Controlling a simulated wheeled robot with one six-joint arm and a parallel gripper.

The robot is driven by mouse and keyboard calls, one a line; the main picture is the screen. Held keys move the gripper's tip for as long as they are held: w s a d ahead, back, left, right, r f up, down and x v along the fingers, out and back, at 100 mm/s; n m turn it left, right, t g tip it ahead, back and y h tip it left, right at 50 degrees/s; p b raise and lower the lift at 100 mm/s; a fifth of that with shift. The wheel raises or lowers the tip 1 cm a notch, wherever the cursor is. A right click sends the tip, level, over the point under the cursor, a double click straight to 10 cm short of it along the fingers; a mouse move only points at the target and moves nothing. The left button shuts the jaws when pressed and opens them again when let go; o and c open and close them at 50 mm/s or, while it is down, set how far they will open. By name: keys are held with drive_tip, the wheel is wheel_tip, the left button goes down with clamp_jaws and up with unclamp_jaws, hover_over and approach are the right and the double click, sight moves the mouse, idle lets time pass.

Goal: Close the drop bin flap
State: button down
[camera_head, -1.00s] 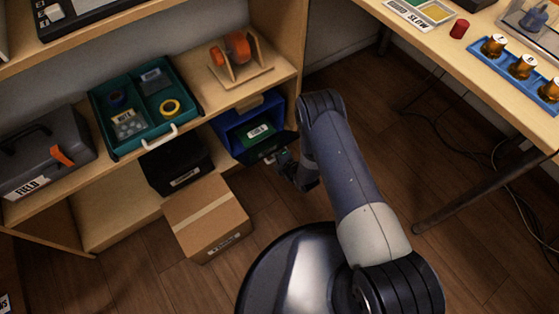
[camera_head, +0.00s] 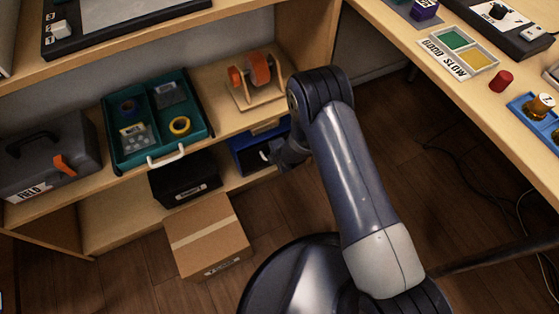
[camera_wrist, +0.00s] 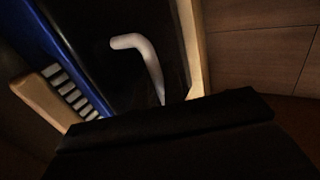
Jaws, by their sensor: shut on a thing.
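The drop bin (camera_head: 240,141) is a blue box on the lower shelf, below the orange reel. Its dark flap (camera_head: 250,160) now stands up across the front and hides the inside. I cannot tell whether it is fully flush. A pale bent handle (camera_wrist: 146,58) on the dark flap shows in the wrist view and runs down behind my gripper (camera_wrist: 163,108). My gripper (camera_head: 277,154) is at the bin's front right, shut on the handle; its fingertips are mostly hidden. The bin's blue wall (camera_wrist: 40,45) shows at the left in the wrist view.
A black bin (camera_head: 185,180) stands to the left of the drop bin, with a cardboard box (camera_head: 207,235) on the floor below. A teal tray (camera_head: 155,118) and an orange reel (camera_head: 260,68) sit on the shelf above. A workbench (camera_head: 460,85) stands at right.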

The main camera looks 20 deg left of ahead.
drive_tip(key=shift+w+a+r, duration=0.1)
drive_tip(key=shift+w+a, duration=0.2)
drive_tip(key=shift+a, duration=0.05)
drive_tip(key=shift+r, duration=0.1)
drive_tip(key=c, duration=1.6)
unclamp_jaws()
drive_tip(key=shift+w, duration=0.1)
drive_tip(key=p+v, duration=0.3)
drive_tip(key=v, duration=0.7)
drive_tip(key=shift+s+d+r, duration=0.25)
drive_tip(key=shift+f, duration=0.1)
drive_tip(key=b+x, duration=0.3)
drive_tip(key=x, duration=0.7)
drive_tip(key=shift+a, duration=0.1)
